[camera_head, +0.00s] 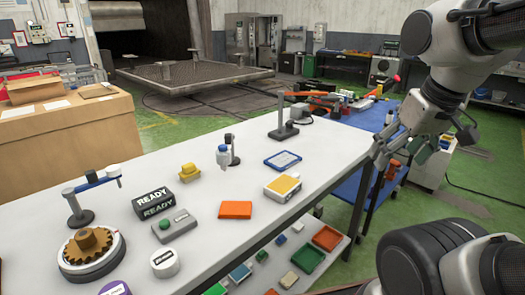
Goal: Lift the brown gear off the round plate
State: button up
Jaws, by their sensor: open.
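The brown gear (88,243) lies on the round plate (110,259) at the near left corner of the white table. The plate is a pale disc on a dark base, and the gear sits near its middle. My gripper (381,158) is at the right, by the table's right edge, far from the gear. It is open, and I see nothing between its fingers.
A small stand with a blue arm (92,182) rises just behind the plate. A READY sign (154,198), a grey box with a green button (170,232), a white round button (165,263) and an orange block (236,210) stand right of the plate. The table's middle has free room.

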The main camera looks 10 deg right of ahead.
aim_at(88, 244)
jog(key=u, duration=1.5)
jog(key=i+j+u, duration=0.1)
jog(key=j, duration=0.2)
jog(key=i+j, duration=0.25)
jog(key=j+u, duration=0.05)
